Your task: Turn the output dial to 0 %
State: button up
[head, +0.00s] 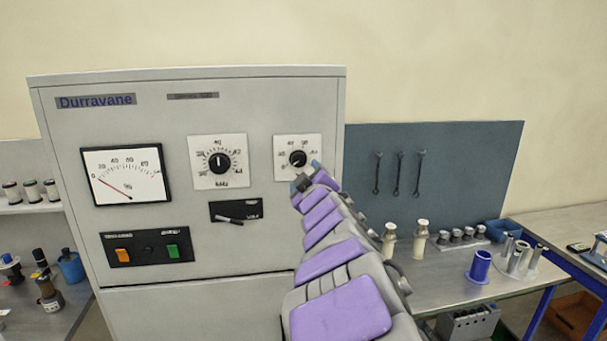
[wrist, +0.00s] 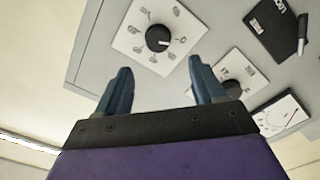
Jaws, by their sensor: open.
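The grey Durravane cabinet (head: 230,96) carries two black dials on white plates. The right dial (head: 298,158) has its lower plate edge partly hidden by my gripper; its unit label is not readable, so I cannot confirm that it is the output dial. Its pointer seems to point left. The left dial (head: 219,163) is marked kHz, with its pointer up. My gripper (head: 308,175) is just below and right of the right dial. In the wrist view my gripper (wrist: 160,72) has blue fingers apart and empty, with the right dial (wrist: 158,38) beyond them, not touched.
A needle meter (head: 126,175) marked % reads near its low end. Below are a panel with an orange button (head: 123,254) and a green button (head: 173,252), and a small black plate with a handle (head: 235,212). A workbench (head: 440,262) with metal parts stands at right.

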jog(key=shift+v, duration=2.95)
